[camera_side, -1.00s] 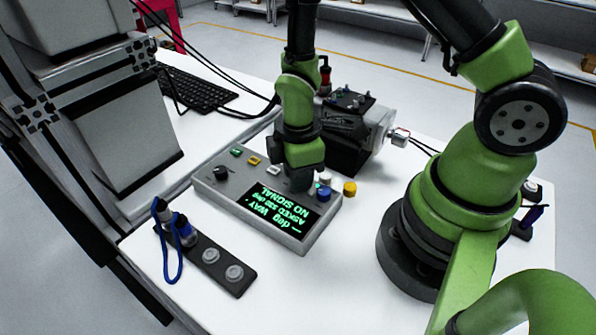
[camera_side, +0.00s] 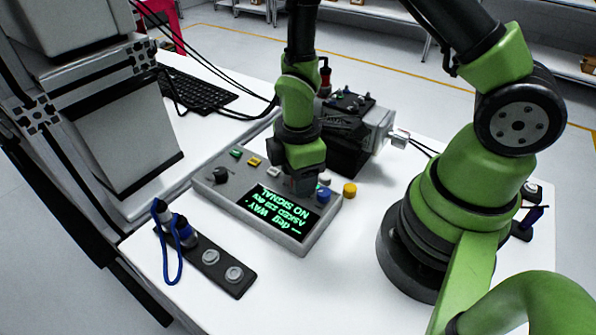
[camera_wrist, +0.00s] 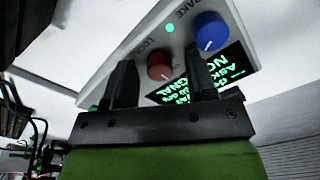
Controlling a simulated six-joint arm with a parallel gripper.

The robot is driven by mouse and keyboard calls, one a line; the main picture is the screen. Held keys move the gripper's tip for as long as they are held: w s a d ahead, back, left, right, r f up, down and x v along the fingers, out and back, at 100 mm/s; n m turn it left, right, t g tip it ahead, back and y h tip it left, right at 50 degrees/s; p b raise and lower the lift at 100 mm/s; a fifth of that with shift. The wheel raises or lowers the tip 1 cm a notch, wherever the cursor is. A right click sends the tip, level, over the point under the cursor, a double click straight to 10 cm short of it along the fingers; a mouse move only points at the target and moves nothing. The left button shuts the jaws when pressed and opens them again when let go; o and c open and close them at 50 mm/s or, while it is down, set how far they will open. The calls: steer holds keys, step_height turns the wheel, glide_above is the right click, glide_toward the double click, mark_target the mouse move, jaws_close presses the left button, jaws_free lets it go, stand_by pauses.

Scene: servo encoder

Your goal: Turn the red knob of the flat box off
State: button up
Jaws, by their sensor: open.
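The flat grey box (camera_side: 215,190) lies on the white table with a lit screen (camera_side: 280,212) reading NO SIGNAL, upside down in the side view. My gripper (camera_side: 303,190) points down over the box's right end. The red knob (camera_wrist: 160,67) shows in the wrist view between my two open fingers, with its white mark low on its face. I cannot tell whether the fingers touch it. The gripper hides the red knob in the side view. A blue knob (camera_wrist: 210,31) sits beside it, near the BRAKE label; LOCK is printed by the red knob.
A black strip with round pads (camera_side: 235,274) and a blue cable loop lies in front. A motor unit (camera_side: 376,125) stands behind, a keyboard (camera_side: 195,88) at back left. Open table lies right of the box.

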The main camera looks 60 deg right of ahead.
steer(key=shift+r, duration=0.1)
step_height(320, 180, up, 10)
stand_by(0.4)
steer(key=s+r+m+t+y, duration=0.1)
steer(key=s+r+m+t, duration=0.2)
steer(key=s+r+m, duration=0.2)
steer(key=s+r+m+t+y, duration=0.1)
steer(key=s+r+m+t, duration=0.3)
steer(key=r+m, duration=0.6)
steer(key=shift+v, duration=0.95)
